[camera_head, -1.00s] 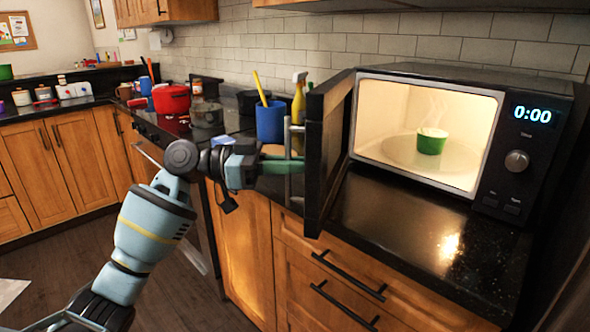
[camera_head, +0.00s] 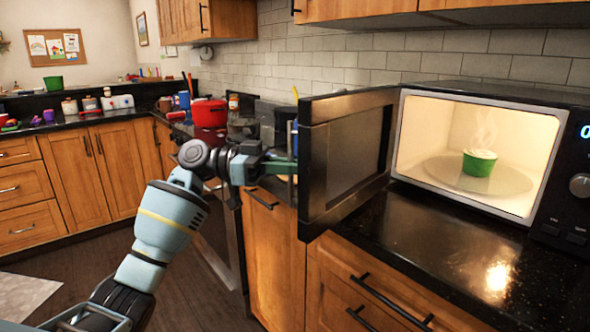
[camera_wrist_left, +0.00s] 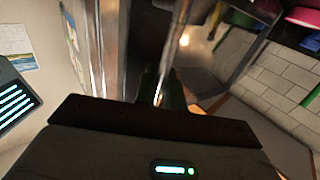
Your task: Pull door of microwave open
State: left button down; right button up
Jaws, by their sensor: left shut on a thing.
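The microwave (camera_head: 500,93) stands on the dark counter at the right, its lit inside showing a green steaming cup (camera_head: 479,163) on the turntable. Its door (camera_head: 355,150) stands open, swung out to the left. The upright metal door handle (camera_head: 291,150) is on the door's outer side, and it also shows in the left wrist view (camera_wrist_left: 176,45). My left gripper (camera_head: 278,166) is at the handle and shut on it; its fingers are partly hidden by the handle and door edge. My right gripper is in neither view.
Wooden drawers (camera_head: 365,285) with dark bar handles lie below the counter. The counter (camera_head: 420,225) in front of the microwave is clear. A red pot (camera_head: 209,114) stands on the stove behind my left arm. The floor at the lower left is open.

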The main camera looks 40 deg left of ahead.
pick_arm(q)
jog(key=c, duration=1.6)
grip_release()
jog(key=b+v, duration=0.1)
jog(key=v, duration=0.6)
jog(key=shift+s+a, duration=0.25)
jog(key=shift+a, duration=0.1)
